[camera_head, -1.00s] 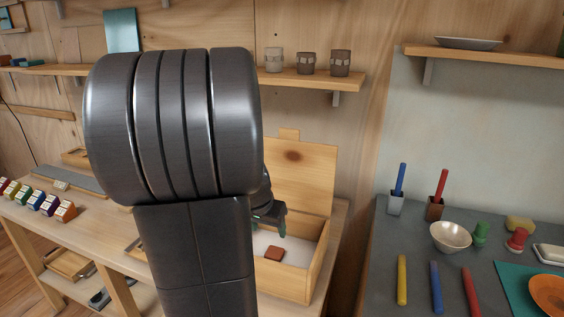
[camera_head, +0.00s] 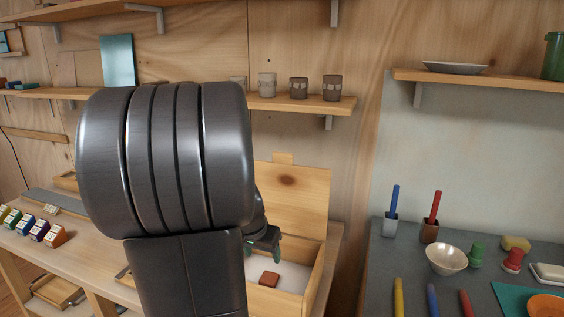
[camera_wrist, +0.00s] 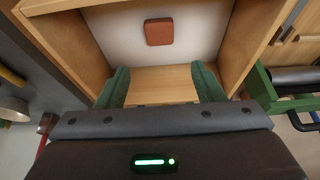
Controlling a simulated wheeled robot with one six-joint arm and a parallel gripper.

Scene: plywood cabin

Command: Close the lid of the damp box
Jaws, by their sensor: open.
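The damp box is a pale wooden box (camera_head: 318,272) on the wooden bench in the head view. Its lid (camera_head: 300,205) stands open and upright at the back, with a small tab on its top edge. A reddish-brown block (camera_head: 269,279) lies on the white floor inside; it also shows in the wrist view (camera_wrist: 159,32). My gripper (camera_wrist: 162,88) is open, with its green fingers apart and a wooden part of the box between them in view. In the head view, my gripper (camera_head: 262,243) is in front of the lid, over the box. My arm hides the box's left side.
A shelf (camera_head: 300,104) with several cups is above the lid. To the right, a grey counter (camera_head: 385,255) holds a bowl (camera_head: 446,258), pen holders and coloured sticks. Several coloured blocks (camera_head: 38,230) stand on the bench at left. A green-framed object (camera_wrist: 262,90) is right of the fingers.

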